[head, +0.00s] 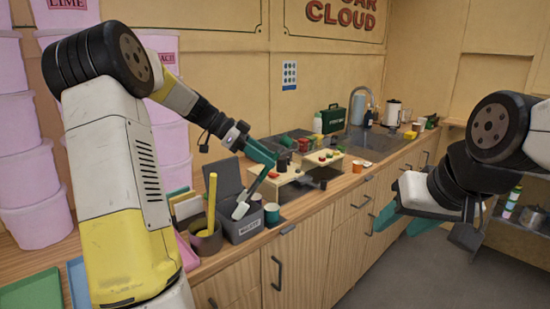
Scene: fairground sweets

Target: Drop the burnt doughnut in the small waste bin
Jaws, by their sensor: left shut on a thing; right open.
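My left gripper (266,153), with teal fingers, reaches in over the back of the worktop. It is shut on a small dark thing at its fingertips, which looks like the burnt doughnut (286,142); its outline is hard to make out. A grey bin (243,230) with a raised lid and a pale label, apparently the small waste bin, stands near the counter's front edge, below and left of this gripper. My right gripper (405,220) is open and empty, off to the right before the cabinets.
A brown pot (207,243) with a yellow tool stands left of the bin. A teal cup (271,213) stands right of it. Cream units (290,177), a red jar (303,145) and a sink (365,143) lie beyond. Pink tubs (33,165) are stacked at left.

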